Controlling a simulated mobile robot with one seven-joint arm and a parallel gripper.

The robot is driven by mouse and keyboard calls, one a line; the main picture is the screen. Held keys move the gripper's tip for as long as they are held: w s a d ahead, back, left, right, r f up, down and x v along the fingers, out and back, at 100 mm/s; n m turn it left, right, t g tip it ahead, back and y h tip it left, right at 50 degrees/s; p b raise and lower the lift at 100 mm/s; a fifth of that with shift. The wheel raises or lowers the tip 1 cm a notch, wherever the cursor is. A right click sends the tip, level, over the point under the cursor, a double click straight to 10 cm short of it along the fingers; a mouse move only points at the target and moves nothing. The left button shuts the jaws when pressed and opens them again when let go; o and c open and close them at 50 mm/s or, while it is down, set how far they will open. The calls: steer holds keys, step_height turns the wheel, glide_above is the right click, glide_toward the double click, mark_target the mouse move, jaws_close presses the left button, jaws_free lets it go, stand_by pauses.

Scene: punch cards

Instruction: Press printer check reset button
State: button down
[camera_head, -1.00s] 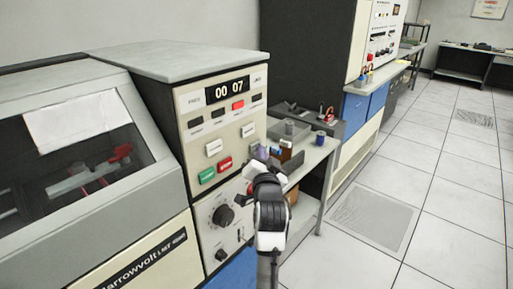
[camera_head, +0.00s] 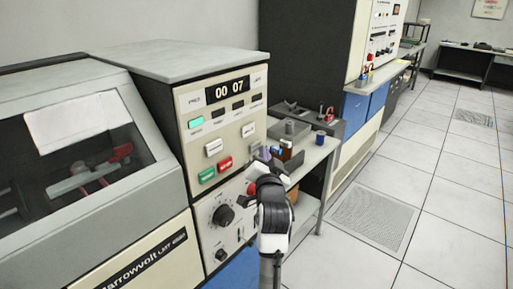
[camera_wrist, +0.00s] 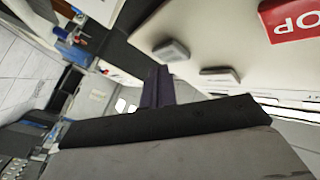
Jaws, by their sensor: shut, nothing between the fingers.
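The printer's cream control panel (camera_head: 188,103) shows a display reading 00 07, with a lit teal lamp (camera_head: 196,123) at left and the other lamps dark. Below are two white buttons, one at left (camera_head: 213,146) and one at right (camera_head: 248,130); their labels are too small to read. Both white buttons (camera_wrist: 170,50) (camera_wrist: 220,75) also show upside down in the wrist view. My gripper (camera_head: 259,157) is shut and empty near the panel's right edge, below the right white button. Its dark fingers (camera_wrist: 158,88) point toward the panel's buttons, apparently without touching them.
A green button (camera_head: 207,175) and a red stop button (camera_head: 225,163) lie just below the white buttons. A large black knob (camera_head: 222,216) is lower down. A side table (camera_head: 316,155) with small items stands right of the printer. Open tiled floor lies farther right.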

steer(key=shift+s+d, duration=0.2)
steer(key=shift+d, duration=0.05)
steer(key=s+d, duration=0.1)
steer(key=d, duration=0.1)
steer(key=s+d, duration=0.1)
steer(key=shift+s+d, duration=0.4)
stand_by(0.7)
